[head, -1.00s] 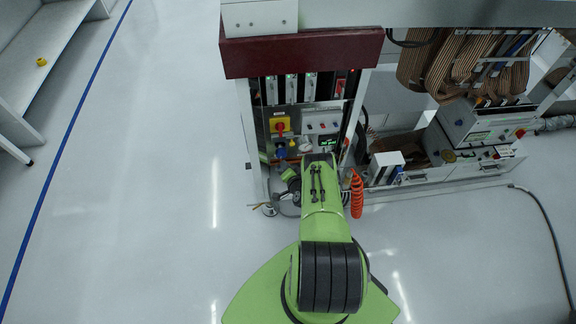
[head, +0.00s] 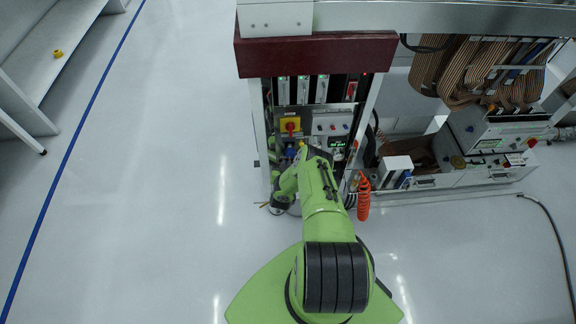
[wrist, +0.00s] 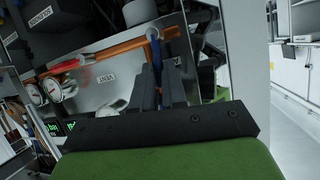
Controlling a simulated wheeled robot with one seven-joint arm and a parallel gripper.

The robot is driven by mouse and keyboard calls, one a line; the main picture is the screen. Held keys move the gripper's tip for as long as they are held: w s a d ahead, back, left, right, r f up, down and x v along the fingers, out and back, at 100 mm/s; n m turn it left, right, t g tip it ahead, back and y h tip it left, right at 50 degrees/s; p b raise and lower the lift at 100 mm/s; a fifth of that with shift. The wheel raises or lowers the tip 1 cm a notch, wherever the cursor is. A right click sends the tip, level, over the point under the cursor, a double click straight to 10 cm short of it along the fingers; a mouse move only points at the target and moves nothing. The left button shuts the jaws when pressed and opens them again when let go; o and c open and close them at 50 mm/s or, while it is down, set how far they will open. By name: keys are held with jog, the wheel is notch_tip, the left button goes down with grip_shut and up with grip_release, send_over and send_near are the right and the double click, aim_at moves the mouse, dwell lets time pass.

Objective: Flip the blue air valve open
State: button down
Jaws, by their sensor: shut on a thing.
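The blue air valve handle (wrist: 154,46) shows in the wrist view as a narrow blue lever in front of an orange pipe (wrist: 120,47). Its lower end runs down between the two dark fingers of my gripper (wrist: 160,78), which are closed on it. The fingers hide that lower part. A "VENT" label is on the metal panel to the left of it. In the head view, my gripper is at the lower left of the panel, and my own arm hides most of the contact. Only a small blue patch shows there.
Two round gauges (wrist: 43,91) are left in the wrist view. A coiled orange hose (head: 363,198) hangs to the right of my arm. The floor at left is clear.

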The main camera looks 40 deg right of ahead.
jog(key=shift+w+a+n, duration=0.1)
jog(key=shift+a+n, duration=0.05)
jog(key=shift+n, duration=0.15)
dwell(0.4)
jog(key=c, duration=1.2)
grip_release()
jog(key=shift+o, duration=0.2)
